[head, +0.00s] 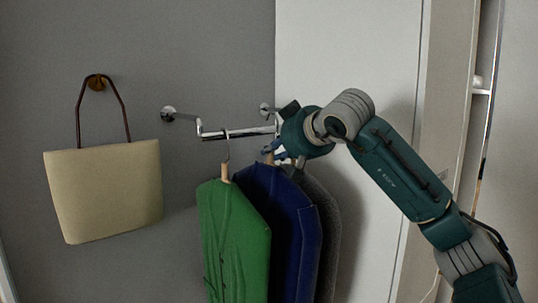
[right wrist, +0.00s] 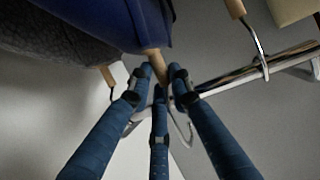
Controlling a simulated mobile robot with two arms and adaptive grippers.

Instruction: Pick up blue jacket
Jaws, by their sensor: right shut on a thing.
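The blue jacket (head: 283,220) hangs on a wooden hanger between a green jacket (head: 236,240) and a dark grey jacket (head: 328,215). In the right wrist view the blue jacket (right wrist: 115,18) fills the top left, with its wooden hanger neck (right wrist: 154,60) between my fingers. My right gripper (head: 276,152) is at the top of this hanger, beside the rail. In the right wrist view the fingers of my right gripper (right wrist: 160,75) are closed around the hanger neck. My fingers partly hide the hanger's hook, so I cannot tell whether it still rests on the rail. My left gripper is not in view.
A chrome wall rail (head: 240,132) carries the green jacket's hook (head: 227,148) close to the left of my gripper. A beige handbag (head: 105,190) hangs from a wall knob further left. A white panel (head: 345,50) and shelving (head: 478,120) stand to the right.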

